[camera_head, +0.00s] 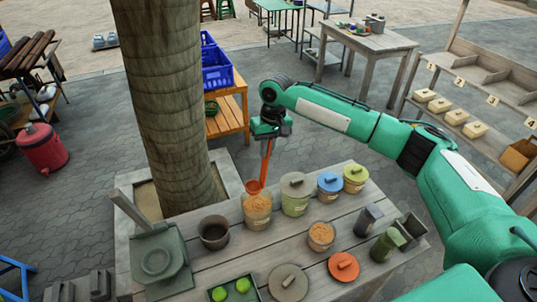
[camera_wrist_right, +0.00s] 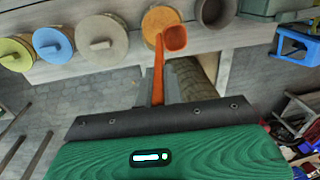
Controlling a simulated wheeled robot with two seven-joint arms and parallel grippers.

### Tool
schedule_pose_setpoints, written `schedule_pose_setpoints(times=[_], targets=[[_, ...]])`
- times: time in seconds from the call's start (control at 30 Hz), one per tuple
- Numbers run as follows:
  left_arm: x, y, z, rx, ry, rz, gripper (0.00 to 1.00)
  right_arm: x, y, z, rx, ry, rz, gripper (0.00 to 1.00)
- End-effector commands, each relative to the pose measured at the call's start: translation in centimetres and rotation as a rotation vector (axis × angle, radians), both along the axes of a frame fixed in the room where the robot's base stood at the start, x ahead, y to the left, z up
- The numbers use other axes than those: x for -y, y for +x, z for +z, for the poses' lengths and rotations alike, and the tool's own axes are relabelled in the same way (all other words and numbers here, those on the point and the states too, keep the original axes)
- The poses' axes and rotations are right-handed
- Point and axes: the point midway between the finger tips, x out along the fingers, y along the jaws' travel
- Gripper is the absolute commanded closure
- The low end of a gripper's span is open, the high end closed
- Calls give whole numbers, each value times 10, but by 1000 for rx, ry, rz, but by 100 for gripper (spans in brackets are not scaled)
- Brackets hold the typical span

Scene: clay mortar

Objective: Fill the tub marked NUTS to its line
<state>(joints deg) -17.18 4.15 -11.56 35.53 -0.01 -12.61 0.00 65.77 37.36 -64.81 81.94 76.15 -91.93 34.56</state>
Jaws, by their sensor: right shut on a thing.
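My right gripper (camera_head: 270,127) is shut on the handle of an orange scoop (camera_head: 265,160) and holds it steeply, bowl down. The bowl is at the rim of an open tub of orange-brown bits (camera_head: 257,212); I cannot tell if it touches. In the right wrist view the scoop's bowl (camera_wrist_right: 175,38) overlaps that tub (camera_wrist_right: 155,14), and no load is clear in it. A smaller open tub (camera_head: 321,238) holds similar bits nearer the front. Lidded tubs stand alongside: grey-lidded (camera_head: 295,205), blue-lidded (camera_head: 329,194) and yellow-green-lidded (camera_head: 355,185). The labels are too small to read. My left gripper is out of view.
A dark cup (camera_head: 214,233) and a grey-green press (camera_head: 160,262) stand left. An orange lid (camera_head: 343,267), a grey-brown lid (camera_head: 288,284) and a tray of green fruit (camera_head: 214,296) lie in front. A green canister (camera_head: 385,247) stands right. A thick trunk (camera_head: 165,100) rises behind.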

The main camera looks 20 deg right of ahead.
Motion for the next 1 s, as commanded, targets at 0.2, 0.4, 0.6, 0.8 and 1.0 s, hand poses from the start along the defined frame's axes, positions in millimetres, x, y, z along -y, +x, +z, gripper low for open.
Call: schedule_pose_setpoints(times=[0.2, 0.4, 0.6, 0.8, 1.0], targets=[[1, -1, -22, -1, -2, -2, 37, 0, 0, -19, 1, 0, 2, 100], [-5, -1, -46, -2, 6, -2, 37, 0, 0, -38, 2, -1, 3, 100], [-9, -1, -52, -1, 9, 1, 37, 0, -1, -53, -1, 0, 2, 100], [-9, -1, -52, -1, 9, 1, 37, 0, -1, -78, -1, 0, 3, 100], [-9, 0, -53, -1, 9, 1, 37, 0, -1, -102, -2, 0, 2, 100]])
